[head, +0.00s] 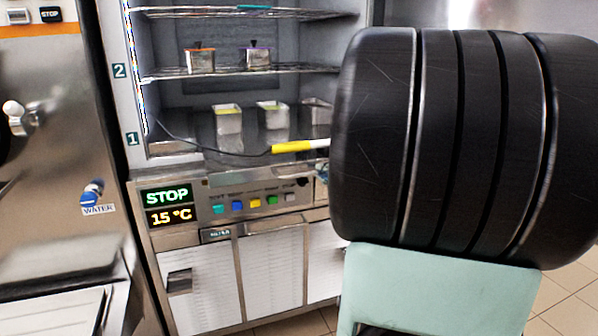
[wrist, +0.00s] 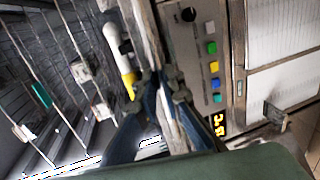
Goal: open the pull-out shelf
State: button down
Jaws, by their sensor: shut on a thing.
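The pull-out shelf (head: 225,168) looks like the thin steel ledge between the cabinet's lower compartment and the control panel. It looks flush or nearly so with the front. In the wrist view, the steel shelf edge (wrist: 142,30) runs down between my fingers. My gripper (wrist: 162,82) has its two blue-grey fingers closed on this edge, one on each side. In the head view my gripper is almost wholly hidden behind my black arm, so the grasp cannot be seen there.
A white-and-yellow wand (head: 300,146) with a black cord lies just above the ledge, close beside my fingers. The control panel (head: 262,198) with coloured buttons is below it. Small containers (head: 228,119) stand inside the open cabinet. A steel machine (head: 50,150) stands left.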

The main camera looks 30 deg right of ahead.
jog(key=shift+f+v, duration=0.25)
jog(key=shift+v, duration=1)
jog(key=c, duration=2.3)
grip_release()
jog(key=shift+c, duration=0.2)
jog(key=shift+s, duration=0.2)
